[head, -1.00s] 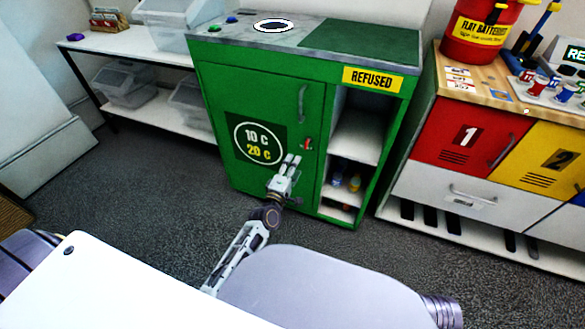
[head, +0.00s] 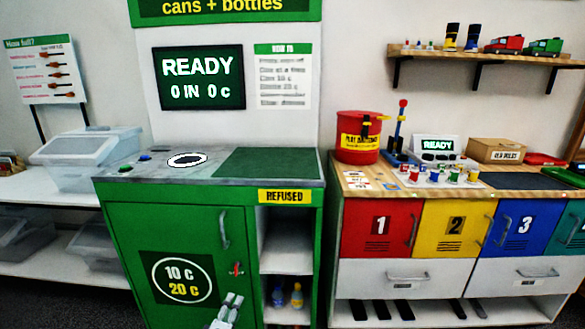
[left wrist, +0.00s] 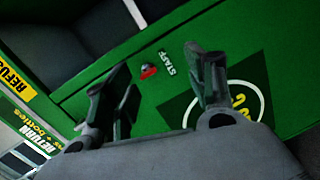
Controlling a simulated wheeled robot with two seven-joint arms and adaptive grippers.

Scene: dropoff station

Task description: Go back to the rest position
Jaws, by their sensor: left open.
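My left gripper (head: 226,312) shows at the bottom of the head view, in front of the green machine's door (head: 180,250). In the left wrist view its two fingers (left wrist: 165,95) are apart with nothing between them. The green door, a red catch (left wrist: 148,71) and the word STAFF lie beyond the fingers. I cannot tell the exact gap to the door. My right gripper is not in view.
The machine's grey top (head: 130,165) has a round hole and buttons. Bottles (head: 296,295) stand in its open side shelf. A wooden counter (head: 400,190) with coloured lockers stands to the right. A white shelf (head: 50,187) with clear bins stands to the left.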

